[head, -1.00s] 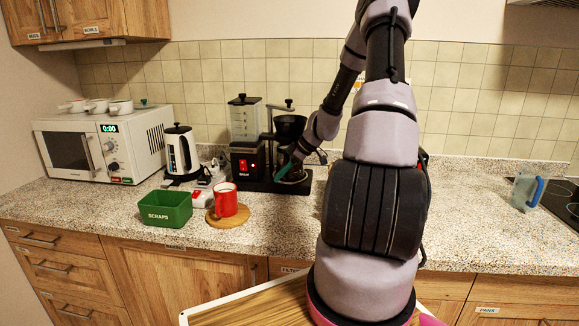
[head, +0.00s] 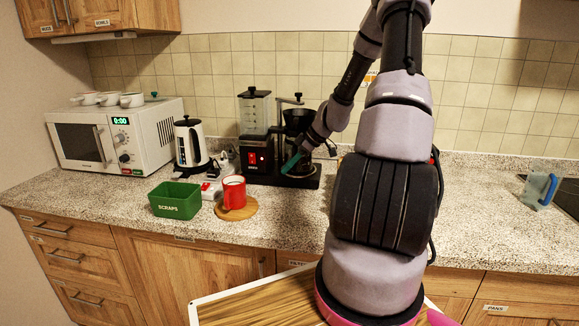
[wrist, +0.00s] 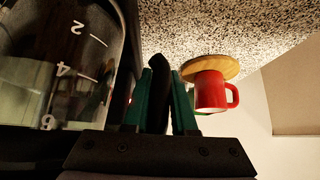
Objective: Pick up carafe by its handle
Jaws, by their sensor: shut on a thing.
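The carafe (head: 301,168) sits in the black coffee maker (head: 258,155), mostly hidden by my wrist. In the wrist view its glass wall (wrist: 55,65), with white numbers, fills the left side. Its black handle (wrist: 158,80) stands between the teal fingers of my gripper (wrist: 160,95). In the head view my gripper (head: 291,163) reaches the carafe from the right. The fingers are shut on the handle. I cannot tell whether the carafe is lifted off its plate.
A red mug (head: 234,193) on a round wooden board (head: 240,212) and a green scraps bin (head: 175,200) stand in front. A white kettle (head: 190,145) and microwave (head: 115,135) are at left. The counter right of my arm is mostly clear up to a blue-handled jug (head: 540,188).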

